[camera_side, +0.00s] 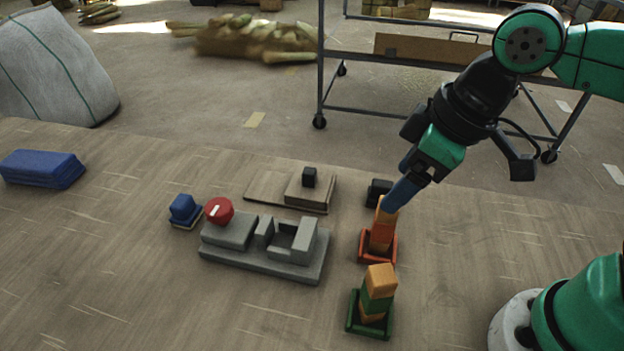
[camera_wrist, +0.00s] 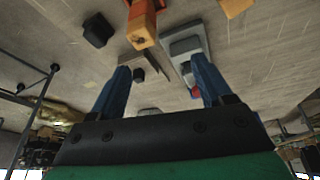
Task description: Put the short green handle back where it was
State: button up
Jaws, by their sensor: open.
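A short orange handle with a green band (camera_side: 378,291) stands upright in a small green tray (camera_side: 355,323) at the front, and its orange top shows at the top edge of the wrist view (camera_wrist: 235,7). A second, orange-red handle (camera_side: 381,236) stands in a red tray (camera_side: 391,255) behind it. My gripper (camera_side: 388,206) is tilted down at the top of that orange-red handle. In the wrist view my blue fingers are apart with nothing between them (camera_wrist: 160,63), and the orange-red handle (camera_wrist: 143,25) shows beyond the tips. I cannot tell whether a finger touches it.
The table's front left is clear.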

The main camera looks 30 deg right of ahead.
jog(key=w+d+f+m+t+h, duration=0.1)
jog(key=w+d+m+t, duration=0.2)
jog(key=d+m, duration=0.3)
jog(key=w+d, duration=0.1)
jog(key=d, duration=0.2)
jog(key=shift+f+t+h, duration=0.3)
jog(key=shift+f, duration=0.05)
dwell(0.4)
